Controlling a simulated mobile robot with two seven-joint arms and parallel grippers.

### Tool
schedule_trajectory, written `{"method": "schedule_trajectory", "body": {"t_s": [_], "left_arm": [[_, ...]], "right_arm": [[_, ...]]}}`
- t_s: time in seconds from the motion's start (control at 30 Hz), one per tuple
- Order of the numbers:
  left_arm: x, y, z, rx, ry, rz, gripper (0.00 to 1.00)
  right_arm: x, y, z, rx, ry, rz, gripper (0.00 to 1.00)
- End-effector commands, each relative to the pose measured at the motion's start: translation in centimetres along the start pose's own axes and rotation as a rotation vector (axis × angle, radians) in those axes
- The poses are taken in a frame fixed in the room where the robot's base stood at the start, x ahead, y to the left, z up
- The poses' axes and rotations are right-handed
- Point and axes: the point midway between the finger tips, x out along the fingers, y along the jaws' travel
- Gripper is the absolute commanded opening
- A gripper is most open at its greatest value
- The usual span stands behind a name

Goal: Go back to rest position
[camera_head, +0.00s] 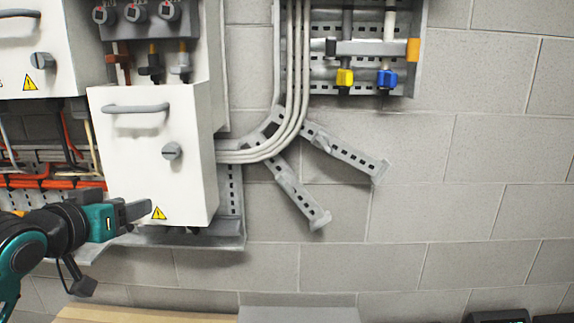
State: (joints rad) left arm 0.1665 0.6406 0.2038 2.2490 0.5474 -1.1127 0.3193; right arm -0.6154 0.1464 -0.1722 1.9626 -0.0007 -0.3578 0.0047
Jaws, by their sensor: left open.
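My left gripper (140,209) comes in from the lower left on its black and teal arm. It is open, and I see nothing between its fingers. Its fingers show in front of the lower left part of a white cabinet (190,110), near the yellow warning triangle (159,213). I cannot tell whether they touch the cabinet. My right gripper is not in view.
The cabinet has a grey handle (137,108) and a round latch (172,151). Orange cables (50,182) run behind my left arm. Perforated brackets (345,155) and grey conduits (272,148) are on the block wall (440,205). The lower right wall is bare.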

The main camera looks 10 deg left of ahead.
Motion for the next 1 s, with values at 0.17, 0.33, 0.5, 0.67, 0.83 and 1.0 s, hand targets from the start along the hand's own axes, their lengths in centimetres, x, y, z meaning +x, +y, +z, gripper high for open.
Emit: {"method": "schedule_trajectory", "body": {"t_s": [0.17, 0.33, 0.5, 0.67, 0.83, 1.0], "left_arm": [[2.9, 2.4, 13.9, 0.021, -0.131, 0.018, 0.49], [1.1, 6.2, 26.2, 0.072, -0.23, 0.046, 0.49], [-3.1, 10.6, 35.3, 0.124, -0.299, 0.091, 0.49], [-6.2, 13.5, 39.4, 0.153, -0.327, 0.124, 0.49], [-7.2, 14.4, 40.4, 0.164, -0.33, 0.135, 0.49], [-7.1, 14.4, 40.4, 0.164, -0.33, 0.135, 0.49]], "right_arm": [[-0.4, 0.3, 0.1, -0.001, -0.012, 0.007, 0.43], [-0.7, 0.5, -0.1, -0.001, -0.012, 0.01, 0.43], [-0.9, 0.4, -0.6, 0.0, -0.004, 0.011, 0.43], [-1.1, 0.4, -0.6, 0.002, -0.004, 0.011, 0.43], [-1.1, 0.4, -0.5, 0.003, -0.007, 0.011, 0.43], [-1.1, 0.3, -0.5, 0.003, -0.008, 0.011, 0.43]]}}
